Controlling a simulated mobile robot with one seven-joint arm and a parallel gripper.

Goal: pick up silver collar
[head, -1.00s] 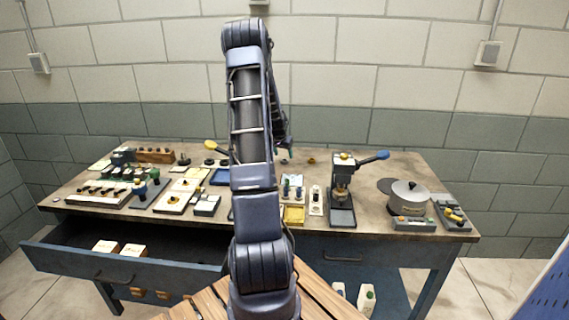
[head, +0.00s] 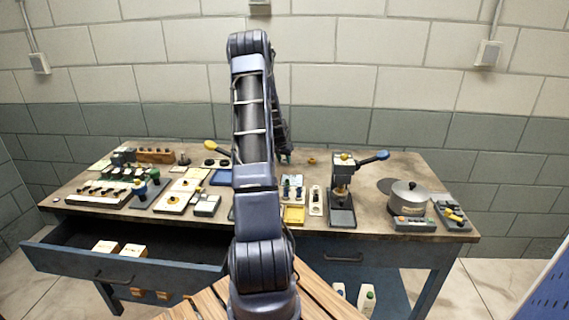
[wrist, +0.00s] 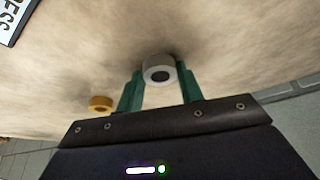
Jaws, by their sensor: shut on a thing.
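The silver collar (wrist: 157,62) is a short pale ring with a dark hole, in the upper middle of the wrist view. It is between the green fingertips of my gripper (wrist: 160,82), which are shut on it. It appears to be at the worktop (wrist: 230,35). In the head view my gripper (head: 286,156) is low over the back middle of the bench, and I cannot make out the collar there. A brass-coloured ring (wrist: 101,103) lies apart, left of the fingers in the wrist view; it also shows in the head view (head: 311,160).
A press with a blue-knobbed lever (head: 343,190) and a round lidded pot (head: 408,197) stand to the right. Several trays and fixtures crowd the left. An open drawer (head: 160,272) juts out at front left. The worktop around the collar is mostly clear.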

